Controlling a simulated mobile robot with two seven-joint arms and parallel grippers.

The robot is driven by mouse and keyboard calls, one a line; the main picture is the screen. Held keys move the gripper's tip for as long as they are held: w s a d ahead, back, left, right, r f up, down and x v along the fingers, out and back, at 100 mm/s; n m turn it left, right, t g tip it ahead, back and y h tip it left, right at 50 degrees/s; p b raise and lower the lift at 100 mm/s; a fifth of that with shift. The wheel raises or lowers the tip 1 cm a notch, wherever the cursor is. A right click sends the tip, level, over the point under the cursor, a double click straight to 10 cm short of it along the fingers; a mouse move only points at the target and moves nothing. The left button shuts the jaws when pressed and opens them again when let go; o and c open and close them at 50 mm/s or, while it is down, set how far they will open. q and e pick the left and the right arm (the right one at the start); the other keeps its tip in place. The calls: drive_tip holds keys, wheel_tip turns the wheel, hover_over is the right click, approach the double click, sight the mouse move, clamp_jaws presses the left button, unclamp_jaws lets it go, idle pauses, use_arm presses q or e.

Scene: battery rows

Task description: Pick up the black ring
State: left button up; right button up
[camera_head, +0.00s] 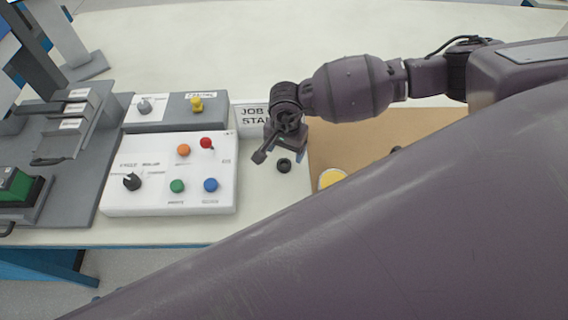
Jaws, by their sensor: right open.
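The black ring (284,165) lies on the pale table top, between the white button box and the brown board. My right gripper (268,151) points down close above and beside the ring, at its upper left in the picture. The gripper is open, and nothing shows between its fingers. I cannot tell the exact height of the fingertips over the table. My left gripper is not in view.
A white control box (152,202) with coloured buttons and a red lever stands left of the ring. Behind it is a grey switch box (180,124). A brown board (345,150) with a yellow round item (331,178) lies right, partly hidden by my arm.

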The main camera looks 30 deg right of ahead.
sight(284, 167)
drive_tip(key=shift+w+a+f+p, duration=0.1)
drive_tip(key=shift+f+p, duration=0.1)
drive_tip(key=shift+f, duration=1.35)
drive_tip(key=shift+a+f+p, duration=0.1)
drive_tip(key=shift+f+p, duration=0.05)
drive_tip(key=shift+f, duration=1.35)
drive_tip(key=c, duration=1)
